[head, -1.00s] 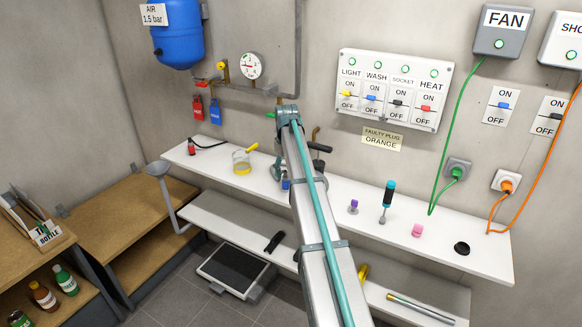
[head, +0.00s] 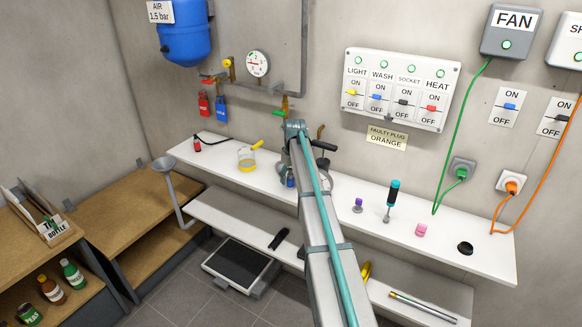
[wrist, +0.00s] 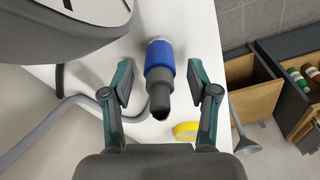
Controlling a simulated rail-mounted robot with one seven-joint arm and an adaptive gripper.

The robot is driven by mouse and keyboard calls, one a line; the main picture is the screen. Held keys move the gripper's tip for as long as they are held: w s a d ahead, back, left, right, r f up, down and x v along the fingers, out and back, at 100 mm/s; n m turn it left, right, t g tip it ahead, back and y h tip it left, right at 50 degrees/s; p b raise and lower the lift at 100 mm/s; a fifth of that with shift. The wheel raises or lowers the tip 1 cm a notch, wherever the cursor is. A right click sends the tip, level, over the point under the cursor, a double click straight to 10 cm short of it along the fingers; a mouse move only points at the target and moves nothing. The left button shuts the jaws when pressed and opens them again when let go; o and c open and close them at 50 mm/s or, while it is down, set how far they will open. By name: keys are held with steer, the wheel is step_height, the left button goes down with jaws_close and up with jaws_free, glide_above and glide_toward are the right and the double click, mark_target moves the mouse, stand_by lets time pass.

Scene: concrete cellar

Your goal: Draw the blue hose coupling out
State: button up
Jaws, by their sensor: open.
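The blue hose coupling (wrist: 160,62) shows in the wrist view, with a blue collar, a pale metal ring at its far end and a dark grey body toward me. My gripper (wrist: 159,80) is open, with one finger on each side of the coupling and a visible gap on both sides. In the head view a small blue piece (head: 290,180), which looks like the coupling, shows beside my arm at the white shelf.
A large dark round gauge (wrist: 75,28) is close by at the upper left of the wrist view. A grey hose (wrist: 50,128) curves below it.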

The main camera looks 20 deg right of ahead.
steer(key=shift+f, duration=0.6)
jaws_close()
